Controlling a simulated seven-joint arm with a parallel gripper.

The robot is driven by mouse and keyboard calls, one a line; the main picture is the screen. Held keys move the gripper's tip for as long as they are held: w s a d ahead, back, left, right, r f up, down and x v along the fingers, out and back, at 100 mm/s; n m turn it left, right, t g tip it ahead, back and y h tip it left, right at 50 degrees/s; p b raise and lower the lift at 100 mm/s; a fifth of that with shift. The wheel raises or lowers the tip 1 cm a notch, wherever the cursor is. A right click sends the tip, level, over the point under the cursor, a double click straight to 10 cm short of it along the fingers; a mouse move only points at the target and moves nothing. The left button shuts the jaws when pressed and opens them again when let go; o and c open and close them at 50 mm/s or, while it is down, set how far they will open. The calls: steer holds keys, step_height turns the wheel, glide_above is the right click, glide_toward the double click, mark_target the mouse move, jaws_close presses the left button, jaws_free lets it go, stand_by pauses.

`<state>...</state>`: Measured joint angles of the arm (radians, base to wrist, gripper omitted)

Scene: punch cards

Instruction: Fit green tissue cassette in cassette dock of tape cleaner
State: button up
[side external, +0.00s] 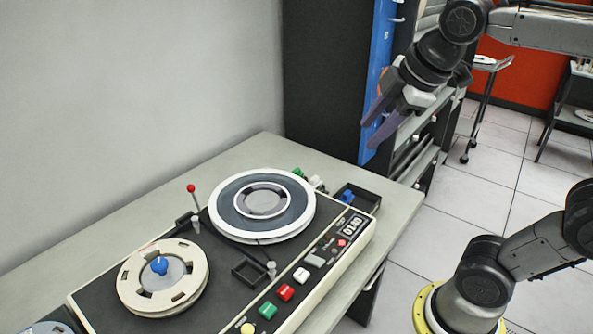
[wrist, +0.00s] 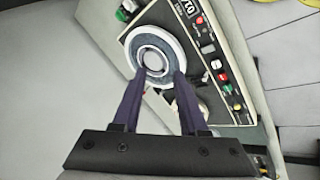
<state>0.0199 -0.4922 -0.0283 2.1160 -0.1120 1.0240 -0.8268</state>
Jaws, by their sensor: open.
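A small green block (side external: 298,172), which looks like the green tissue cassette, is behind the far reel in the side view, partly hidden by it. It also shows at the top of the wrist view (wrist: 120,15). The tape cleaner (side external: 225,265) lies on the table. A small black square frame (side external: 250,271), likely the cassette dock, sits on its deck between the two reels and looks empty. My gripper (side external: 373,122) is open and empty, high above the table's far right end. Its purple fingers (wrist: 159,72) are spread in the wrist view.
A white block (side external: 317,183) is beside the green one. A black tray (side external: 367,199) holding a blue block (side external: 347,197) is to their right. A dark cabinet (side external: 325,75) stands behind the table.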

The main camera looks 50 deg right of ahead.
steer(key=w+d+r+n+h, duration=0.1)
steer(key=w+d+n, duration=0.1)
steer(key=w, duration=0.3)
steer(key=w+d+r+n, duration=0.1)
steer(key=w+r+n, duration=0.1)
steer(key=w, duration=0.3)
steer(key=n+g+h, duration=0.1)
steer(key=n+g, duration=0.3)
steer(key=g, duration=0.2)
glide_above(295, 170)
steer(key=a, duration=0.3)
step_height(295, 170, down, 25)
steer(key=shift+x, duration=4.85)
jaws_close()
